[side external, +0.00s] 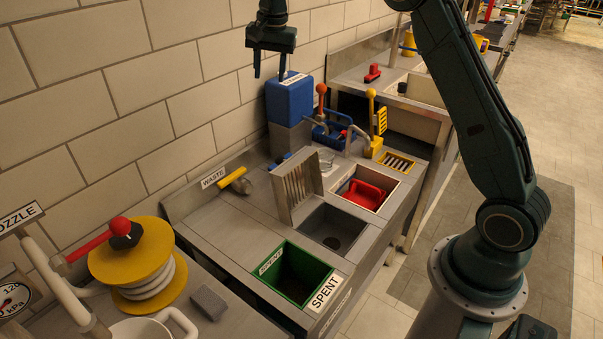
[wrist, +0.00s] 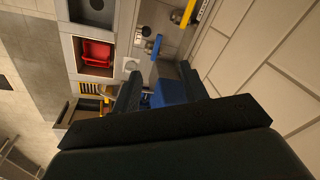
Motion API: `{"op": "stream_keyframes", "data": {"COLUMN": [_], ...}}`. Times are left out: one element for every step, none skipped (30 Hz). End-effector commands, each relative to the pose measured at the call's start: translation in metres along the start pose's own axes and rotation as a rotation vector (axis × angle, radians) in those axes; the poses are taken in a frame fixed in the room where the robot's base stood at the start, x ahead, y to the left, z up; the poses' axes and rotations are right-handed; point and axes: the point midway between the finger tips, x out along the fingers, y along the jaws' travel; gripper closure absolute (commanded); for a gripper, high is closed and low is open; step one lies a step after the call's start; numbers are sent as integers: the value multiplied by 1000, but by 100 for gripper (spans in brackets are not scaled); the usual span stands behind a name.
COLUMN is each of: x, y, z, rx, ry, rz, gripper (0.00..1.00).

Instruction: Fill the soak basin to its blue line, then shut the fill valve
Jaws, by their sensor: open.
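My gripper (side external: 271,74) is open and empty, hanging by the wall above a blue box (side external: 288,98) on a grey block. In the wrist view its two fingers (wrist: 158,88) are apart, with the blue box (wrist: 170,93) beyond them. A red-knobbed lever (side external: 321,90) and a yellow-knobbed lever (side external: 371,95) stand to its right, beside bent metal spouts (side external: 357,137). I cannot tell which is the fill valve. A square steel basin (side external: 391,184) holds a red object (side external: 365,194); an empty-looking grey sink (side external: 332,228) is in front. No blue line or water level is discernible.
An upright slotted rack (side external: 295,187) stands beside the sinks. A green SPENT bin (side external: 302,276) is at the counter's front. A yellow handle (side external: 233,179) lies by the WASTE label (side external: 213,178). A yellow hose reel (side external: 134,255) occupies the left bench. The counter's left part is clear.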

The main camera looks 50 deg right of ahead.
Motion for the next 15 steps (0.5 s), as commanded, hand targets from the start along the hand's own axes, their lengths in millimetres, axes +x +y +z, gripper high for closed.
{"op": "stream_keyframes", "data": {"x": [13, 20, 28, 35, 42, 51, 58, 65, 75, 82, 89, 99, 106, 114, 124], "y": [-3, -5, -7, -8, -10, -12, -12, -13, -14, -14, -15, -15, -15, -15, -15], "z": [-8, -12, -17, -20, -24, -29, -32, -36, -40, -43, -46, -50, -53, -55, -59], "rx": [27, 45, 66, 84, 99, 123, 139, 157, 178, 196, 212, 236, 251, 269, 290], "ry": [-6, -9, -14, -17, -19, -22, -25, -28, -32, -34, -36, -40, -43, -45, -47], "rz": [9, 14, 20, 24, 28, 34, 39, 44, 51, 55, 59, 66, 71, 76, 82], "gripper": [56, 56, 56, 56, 56, 56, 56, 56, 56, 56, 56, 56, 56, 56, 56]}}
